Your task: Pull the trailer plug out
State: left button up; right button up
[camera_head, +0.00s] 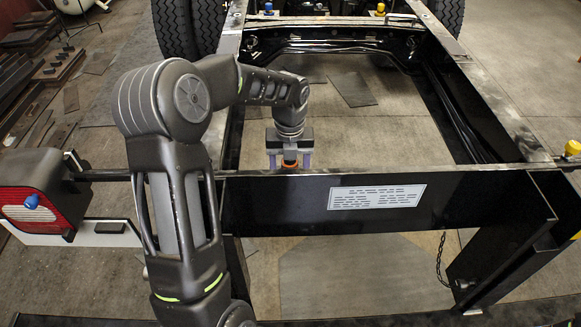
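My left gripper (290,160) points down just behind the black rear crossbeam (290,207). Its two pale fingers stand wide apart at the outer edges of the gripper body. A small orange part (290,156) shows between the fingers, with a gap to each side; it may be the trailer plug, but I cannot tell. The crossbeam hides the fingertips and whatever lies below the orange part. My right gripper is not in view.
Black chassis rails run back from the crossbeam, which bears a white label (376,197). A yellow cap (572,148) sits at right. Open floor shows between the rails.

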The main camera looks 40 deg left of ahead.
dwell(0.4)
pick_arm(q)
jog(key=shift+c, duration=0.3)
grip_shut()
dwell(0.4)
jog(key=shift+o, duration=1.5)
grip_release()
notch_tip(320, 180, up, 8)
jog(key=shift+f, duration=0.1)
